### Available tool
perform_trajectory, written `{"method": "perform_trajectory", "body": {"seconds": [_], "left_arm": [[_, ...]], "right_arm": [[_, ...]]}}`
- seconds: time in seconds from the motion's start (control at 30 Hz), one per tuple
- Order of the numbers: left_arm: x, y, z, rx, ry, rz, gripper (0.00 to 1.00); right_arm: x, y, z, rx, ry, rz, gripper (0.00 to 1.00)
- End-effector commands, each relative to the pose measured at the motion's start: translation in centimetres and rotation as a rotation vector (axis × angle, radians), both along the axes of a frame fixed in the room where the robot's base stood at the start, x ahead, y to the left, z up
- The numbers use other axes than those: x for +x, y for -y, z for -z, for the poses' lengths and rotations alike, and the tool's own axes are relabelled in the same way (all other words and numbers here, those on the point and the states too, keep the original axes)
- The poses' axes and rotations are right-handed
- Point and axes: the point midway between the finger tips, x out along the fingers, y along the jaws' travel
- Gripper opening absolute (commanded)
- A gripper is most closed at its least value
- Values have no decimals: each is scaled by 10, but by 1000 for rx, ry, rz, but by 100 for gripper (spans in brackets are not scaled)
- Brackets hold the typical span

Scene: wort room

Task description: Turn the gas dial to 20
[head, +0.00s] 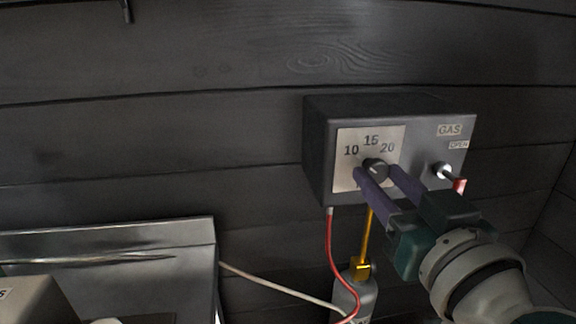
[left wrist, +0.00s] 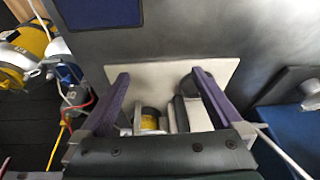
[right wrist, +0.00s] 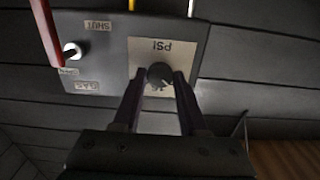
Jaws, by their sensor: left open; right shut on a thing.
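The gas dial (head: 375,169) is a dark round knob on a pale plate (head: 345,140) marked 10, 15 and 20, on the front of a grey gas box (head: 318,160) on the wall. My right gripper (head: 376,175) has its two purple fingers on either side of the dial, shut on it. In the right wrist view the dial (right wrist: 159,75) sits between the fingertips (right wrist: 159,76). I cannot clearly tell which number its pointer faces. My left gripper (left wrist: 160,80) is open and empty in the left wrist view, away from the box; the head view does not show it.
A valve (head: 442,170) with a red-tipped lever (head: 459,186) sits right of the dial, close to my right gripper. A red hose (head: 329,245) and a yellow pipe (head: 367,235) hang below the box, by a grey cylinder (head: 358,292). A metal panel (head: 110,240) stands left.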

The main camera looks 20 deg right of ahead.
Motion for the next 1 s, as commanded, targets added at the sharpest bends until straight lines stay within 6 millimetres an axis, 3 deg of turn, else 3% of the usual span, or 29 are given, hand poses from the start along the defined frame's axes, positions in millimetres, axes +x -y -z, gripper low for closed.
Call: {"method": "perform_trajectory", "body": {"seconds": [0.37,1.0], "left_arm": [[0,0,-5,0,-1,0,100],[0,0,-20,0,-1,0,100]], "right_arm": [[0,0,-1,96,22,-2,0],[0,0,-1,649,156,-2,0]]}}
